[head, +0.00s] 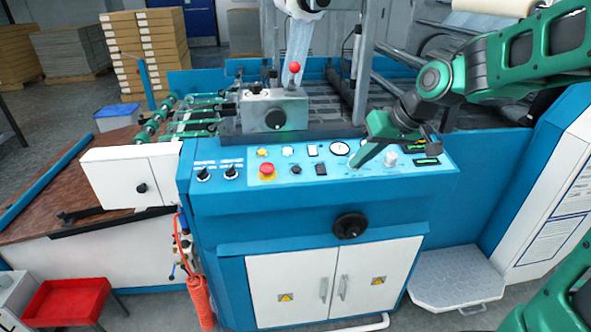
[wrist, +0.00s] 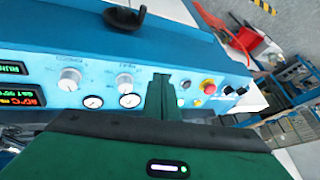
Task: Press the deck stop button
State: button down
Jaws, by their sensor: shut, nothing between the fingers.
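A red mushroom button on a yellow collar (head: 267,169) sits toward the left of the sloped blue control panel (head: 225,186). It also shows right of my fingers in the wrist view (wrist: 209,87). No label naming the deck stop is legible. My green gripper (head: 357,163) is shut and empty over the panel's right half, clearly right of the red button in the head view. Its fingers (wrist: 163,78) hide part of the panel in the wrist view. Contact with the panel cannot be told.
A round gauge (head: 340,148) and a pale knob (head: 390,159) are close to my gripper. A metal box with a black knob (head: 275,118) rises behind the panel. A black handwheel (head: 350,225) projects from the front below.

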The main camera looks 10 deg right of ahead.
jog(key=w+a+r+n+y, duration=0.1)
jog(key=w+a+r+y, duration=0.1)
jog(key=a, duration=0.4)
jog(key=w+a+r+n+y, duration=0.2)
jog(key=w+a+r, duration=0.1)
jog(key=a, duration=0.3)
jog(key=shift+w+a+t+y, duration=0.3)
jog(key=shift+w+a, duration=0.1)
jog(key=shift+w, duration=0.45)
jog(key=shift+f, duration=0.2)
jog(key=shift+w+f, duration=0.3)
jog(key=shift+f, duration=1.1)
jog(key=shift+w+f, duration=0.35)
jog(key=shift+f, duration=1.05)
jog(key=shift+w+f, duration=0.3)
jog(key=shift+f, duration=1.1)
jog(key=shift+w+f, duration=0.1)
jog(key=shift+f, duration=0.65)
jog(key=shift+r, duration=0.15)
jog(key=shift+s+r, duration=0.2)
jog(key=shift+r, duration=0.5)
jog(key=shift+s+r, duration=0.25)
jog(key=shift+r, duration=1)
jog(key=shift+s+r, duration=0.25)
jog(key=shift+r, duration=0.95)
